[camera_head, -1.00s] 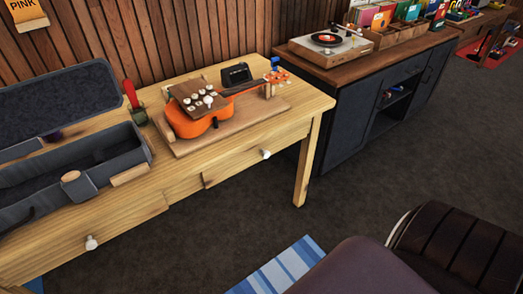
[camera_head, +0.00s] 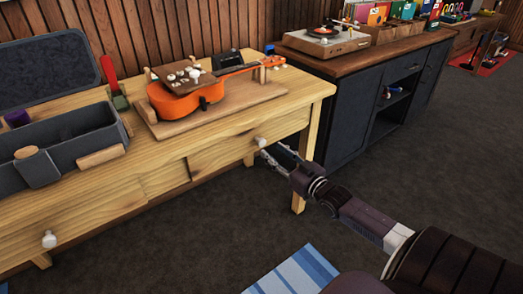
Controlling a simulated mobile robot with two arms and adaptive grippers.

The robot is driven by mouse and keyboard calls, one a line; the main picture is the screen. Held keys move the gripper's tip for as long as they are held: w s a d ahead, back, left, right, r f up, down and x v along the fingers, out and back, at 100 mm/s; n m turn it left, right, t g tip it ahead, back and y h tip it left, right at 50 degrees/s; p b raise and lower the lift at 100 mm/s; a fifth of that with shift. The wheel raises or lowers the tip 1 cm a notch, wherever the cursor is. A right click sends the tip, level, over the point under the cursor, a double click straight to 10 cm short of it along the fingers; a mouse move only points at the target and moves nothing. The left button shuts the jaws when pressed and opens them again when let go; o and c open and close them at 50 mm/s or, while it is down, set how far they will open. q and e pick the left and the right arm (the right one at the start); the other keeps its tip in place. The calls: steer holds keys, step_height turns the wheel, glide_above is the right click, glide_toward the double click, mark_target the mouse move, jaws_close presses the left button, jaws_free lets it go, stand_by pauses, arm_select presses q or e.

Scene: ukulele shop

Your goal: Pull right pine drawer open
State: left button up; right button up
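The right pine drawer (camera_head: 222,152) is in the front of the pine table, and its face looks flush with the frame. Its round white knob (camera_head: 261,142) is towards the right of the drawer front. My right gripper (camera_head: 272,156) has reached in from the lower right. Its two fingers are spread, with their tips just below and right of the knob. I cannot tell whether a finger touches the knob. Nothing is seen between the fingers. My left gripper is out of view.
A left drawer with a white knob (camera_head: 49,240) is in the same table. On the table are an orange ukulele (camera_head: 200,95) on a wooden board and an open grey case (camera_head: 70,150). A dark cabinet (camera_head: 350,115) stands to the right. A blue striped rug (camera_head: 297,272) lies on the floor.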

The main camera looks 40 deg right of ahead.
mark_target(263, 143)
steer(key=w+b, duration=0.1)
steer(key=w, duration=0.5)
steer(key=shift+w+d, duration=0.1)
steer(key=shift+w, duration=0.05)
steer(key=shift+w+b, duration=0.35)
steer(key=shift+w, duration=0.3)
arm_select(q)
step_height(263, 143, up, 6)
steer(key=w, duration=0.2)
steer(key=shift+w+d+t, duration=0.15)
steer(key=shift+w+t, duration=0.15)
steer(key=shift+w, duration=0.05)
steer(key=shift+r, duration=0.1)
arm_select(e)
jaws_close()
